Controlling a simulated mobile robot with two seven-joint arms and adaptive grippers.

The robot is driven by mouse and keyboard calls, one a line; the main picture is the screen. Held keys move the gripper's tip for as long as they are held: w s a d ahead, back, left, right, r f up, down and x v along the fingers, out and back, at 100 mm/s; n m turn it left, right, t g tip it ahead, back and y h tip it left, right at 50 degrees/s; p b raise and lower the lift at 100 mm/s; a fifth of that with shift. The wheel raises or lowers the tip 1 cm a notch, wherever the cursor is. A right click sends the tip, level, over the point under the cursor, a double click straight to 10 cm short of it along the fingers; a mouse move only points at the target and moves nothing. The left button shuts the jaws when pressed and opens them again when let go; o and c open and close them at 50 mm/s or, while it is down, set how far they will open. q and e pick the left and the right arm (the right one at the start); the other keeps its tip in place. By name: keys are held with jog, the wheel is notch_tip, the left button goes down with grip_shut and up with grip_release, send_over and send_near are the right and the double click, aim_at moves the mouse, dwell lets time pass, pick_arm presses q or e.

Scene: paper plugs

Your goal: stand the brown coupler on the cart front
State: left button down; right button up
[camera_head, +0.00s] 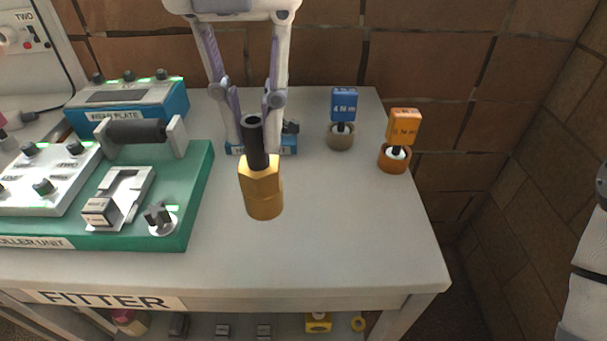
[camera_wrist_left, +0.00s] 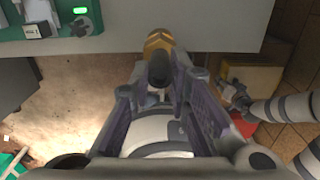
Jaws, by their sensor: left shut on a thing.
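The brown coupler (camera_head: 262,187) is a golden-brown hex body with a round lower end and a dark stem on top. My left gripper (camera_head: 254,135) is shut on its dark stem and holds it upright in the head view. The coupler (camera_wrist_left: 158,42) also shows between the fingers in the left wrist view. Its lower end appears over the grey cart top (camera_head: 330,220); I cannot tell whether it touches. The cart front bears a FITTER label (camera_head: 105,301). My right gripper (camera_wrist_left: 235,95) seems to show at the right of the wrist view, too small to read.
A green roller unit (camera_head: 200,190) fills the cart's left side, with a blue wear plate box (camera_head: 175,98) behind. A blue tag (camera_head: 343,103) and an orange tag (camera_head: 403,126) stand in round holders at the back right. The front right top is clear.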

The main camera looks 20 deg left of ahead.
pick_arm(q)
jog(key=w+d+f, duration=0.2)
jog(key=w+f, duration=0.4)
jog(key=f, duration=0.4)
jog(key=shift+w, duration=0.35)
jog(key=shift+d+f, duration=0.1)
jog(key=shift+f, duration=0.15)
jog(key=c, duration=1.5)
grip_release()
notch_tip(320, 180, up, 13)
jog(key=shift+f, duration=0.2)
